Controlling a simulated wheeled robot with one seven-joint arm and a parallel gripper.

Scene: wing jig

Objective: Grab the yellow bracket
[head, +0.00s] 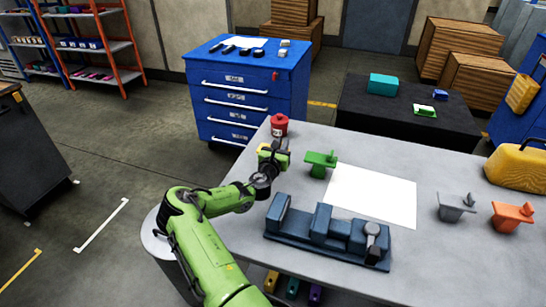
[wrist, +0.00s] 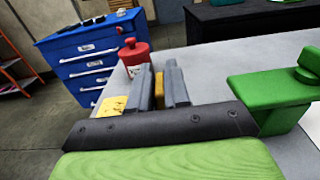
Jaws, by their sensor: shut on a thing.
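The yellow bracket (head: 284,158) is at my gripper (head: 271,153), near the far left part of the grey table in the head view. In the wrist view the two grey fingers of my gripper (wrist: 160,84) are shut on the yellow bracket (wrist: 110,107). A strip of yellow shows between the fingers and a wider yellow part shows left of them. The rest of the bracket is hidden behind the fingers and the gripper body. I cannot tell whether it touches the table.
A green bracket (head: 320,162) stands close to the right of my gripper. A red canister (head: 279,125) stands behind it. A blue-grey fixture (head: 328,234) is in front, beside a white sheet (head: 372,195). Grey (head: 455,206) and orange (head: 512,216) brackets stand farther right.

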